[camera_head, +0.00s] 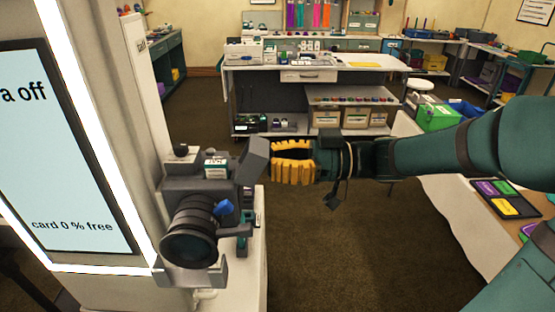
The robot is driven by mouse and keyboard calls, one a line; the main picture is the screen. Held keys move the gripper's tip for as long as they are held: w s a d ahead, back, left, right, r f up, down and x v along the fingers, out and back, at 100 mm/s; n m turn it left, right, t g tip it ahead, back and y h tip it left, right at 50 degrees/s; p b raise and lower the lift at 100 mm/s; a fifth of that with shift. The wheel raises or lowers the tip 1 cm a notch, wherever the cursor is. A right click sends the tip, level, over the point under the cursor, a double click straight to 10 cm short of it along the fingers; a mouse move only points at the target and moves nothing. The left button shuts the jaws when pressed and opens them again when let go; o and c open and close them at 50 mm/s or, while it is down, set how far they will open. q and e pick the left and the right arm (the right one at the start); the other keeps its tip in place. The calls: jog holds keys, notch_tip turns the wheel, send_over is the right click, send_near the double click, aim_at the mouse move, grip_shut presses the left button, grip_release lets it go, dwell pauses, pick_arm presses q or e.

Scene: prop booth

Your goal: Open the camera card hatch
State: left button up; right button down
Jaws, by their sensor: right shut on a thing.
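The camera (190,205) stands at the left on a white surface, its dark lens pointing toward me and down. A grey flap (256,160) sticks out tilted at its right side; I cannot tell for sure whether it is the card hatch. My right gripper (274,161), with yellow ribbed fingers, reaches in from the right and is shut at this flap. The fingers hide part of the contact. A blue knob (223,208) and a teal part (242,240) show on the camera's right side. My left gripper is not in view.
A screen (62,160) in a lit white pillar at the left reads "a off" and "card 0 % free". A white table (440,160) stands at the right with a green bin (438,118) and a tray of coloured cards (505,198). Open brown floor (350,250) lies between.

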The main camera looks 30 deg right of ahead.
jog(key=shift+r, duration=0.1)
jog(key=shift+w+a+r+g+h+b, duration=0.1)
jog(key=shift+a+r+g+h+b, duration=0.2)
jog(key=shift+r+g+h, duration=0.45)
jog(key=shift+w+a+r+g+h, duration=0.2)
jog(key=shift+r+g+h, duration=0.35)
jog(key=shift+h, duration=0.5)
jog(key=shift+f, duration=0.1)
jog(key=c, duration=0.9)
grip_release()
jog(key=shift+o, duration=0.2)
jog(key=v, duration=1.2)
